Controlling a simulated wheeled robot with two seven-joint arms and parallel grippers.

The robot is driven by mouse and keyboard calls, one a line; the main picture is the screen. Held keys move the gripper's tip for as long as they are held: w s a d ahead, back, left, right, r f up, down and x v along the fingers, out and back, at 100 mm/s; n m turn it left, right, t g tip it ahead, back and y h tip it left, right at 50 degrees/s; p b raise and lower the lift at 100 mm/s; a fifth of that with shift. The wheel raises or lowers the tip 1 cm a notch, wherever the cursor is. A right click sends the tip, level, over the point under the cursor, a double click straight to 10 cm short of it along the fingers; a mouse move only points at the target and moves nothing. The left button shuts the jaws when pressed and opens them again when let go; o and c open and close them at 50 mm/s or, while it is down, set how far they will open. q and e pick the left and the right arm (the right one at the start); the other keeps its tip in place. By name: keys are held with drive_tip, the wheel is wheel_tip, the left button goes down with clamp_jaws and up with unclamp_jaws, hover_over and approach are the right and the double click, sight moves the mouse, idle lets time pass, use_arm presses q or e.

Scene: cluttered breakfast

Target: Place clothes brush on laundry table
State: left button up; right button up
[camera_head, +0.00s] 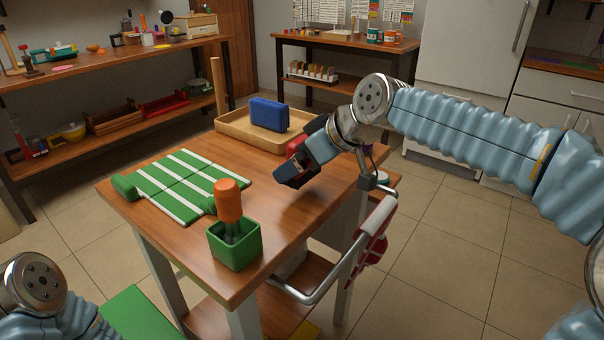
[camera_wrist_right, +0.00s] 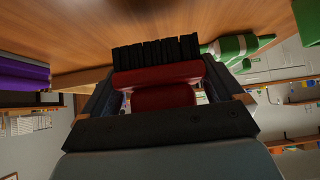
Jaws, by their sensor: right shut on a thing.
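The clothes brush (camera_wrist_right: 158,73) has a red body and black bristles. It sits between the fingers of my right gripper (camera_head: 294,172), which is shut on it. In the right wrist view the bristles face the wooden tabletop; I cannot tell whether they touch it. In the head view the gripper hangs over the right side of the wooden table (camera_head: 290,215), and the brush is mostly hidden by the fingers. Only a part of my left arm shows at the bottom left; its gripper is out of view.
On the table are a green striped mat (camera_head: 185,180), a green pot (camera_head: 235,249) with an orange-handled tool (camera_head: 229,200), and a wooden tray (camera_head: 232,124) with a blue block (camera_head: 269,114). A rail (camera_head: 325,283) with a red cloth (camera_head: 372,243) sticks out at the right.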

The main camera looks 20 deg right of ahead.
sight(302, 176)
drive_tip(key=shift+w+f, duration=0.15)
drive_tip(key=shift+f, duration=1.55)
drive_tip(key=shift+f+b, duration=0.2)
drive_tip(key=shift+b, duration=0.2)
drive_tip(key=o, duration=0.7)
drive_tip(key=shift+d+r, duration=0.2)
drive_tip(key=shift+r, duration=0.25)
drive_tip(key=v, duration=1.1)
drive_tip(key=shift+s+r, duration=0.1)
drive_tip(key=shift+s, duration=0.2)
